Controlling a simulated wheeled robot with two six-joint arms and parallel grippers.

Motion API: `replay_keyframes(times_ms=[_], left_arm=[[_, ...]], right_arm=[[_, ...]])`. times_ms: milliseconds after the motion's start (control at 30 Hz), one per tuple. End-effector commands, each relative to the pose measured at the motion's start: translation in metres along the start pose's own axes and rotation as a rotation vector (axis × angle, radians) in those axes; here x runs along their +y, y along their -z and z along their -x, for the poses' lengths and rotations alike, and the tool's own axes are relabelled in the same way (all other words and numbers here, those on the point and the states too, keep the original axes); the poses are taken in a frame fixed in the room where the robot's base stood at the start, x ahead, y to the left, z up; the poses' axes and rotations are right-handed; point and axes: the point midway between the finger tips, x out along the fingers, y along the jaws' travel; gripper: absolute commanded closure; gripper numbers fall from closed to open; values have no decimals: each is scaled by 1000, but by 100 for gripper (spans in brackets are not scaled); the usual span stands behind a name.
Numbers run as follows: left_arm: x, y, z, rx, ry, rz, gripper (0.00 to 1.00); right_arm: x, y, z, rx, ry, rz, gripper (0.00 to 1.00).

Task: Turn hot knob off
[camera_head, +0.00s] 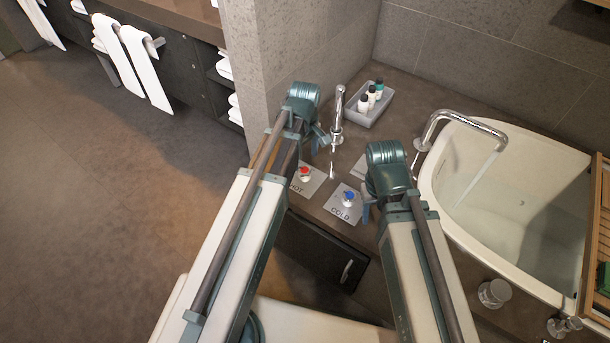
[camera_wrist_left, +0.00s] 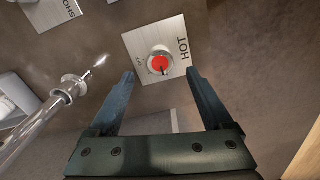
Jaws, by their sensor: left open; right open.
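The hot knob (camera_head: 304,172) has a red cap and sits on a pale square plate. In the left wrist view the red-capped knob (camera_wrist_left: 160,63) is on its plate (camera_wrist_left: 140,41) marked HOT, with a dark pointer mark at its lower edge. My left gripper (camera_wrist_left: 160,76) is open, with its fingers either side of the knob in that view but apart from it. In the head view my left gripper (camera_head: 321,140) is above the counter near the hot knob. My right gripper (camera_head: 391,178) is open beside the cold plate, away from the hot knob.
The blue-capped cold knob (camera_head: 348,198) is to the right of the hot one. A chrome tap (camera_head: 338,118) stands behind them, beside a tray (camera_head: 376,103) of small bottles. A tub (camera_head: 450,190) with a spout (camera_head: 463,114) is at right.

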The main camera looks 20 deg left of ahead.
Motion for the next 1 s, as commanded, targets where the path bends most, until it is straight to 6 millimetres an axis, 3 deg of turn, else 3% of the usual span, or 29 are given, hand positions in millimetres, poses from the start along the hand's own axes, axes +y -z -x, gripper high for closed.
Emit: replay_keyframes(times_ms=[33,333,767,1000], left_arm=[[0,0,-15,0,0,0,16],[0,0,-52,0,-1,0,16],[0,0,-58,0,-1,0,16],[0,0,-58,0,-1,0,57]], right_arm=[[-1,1,-15,0,0,0,50],[-5,3,-52,0,0,0,50],[-6,3,-58,0,0,0,50],[-6,3,-58,0,0,0,50]])
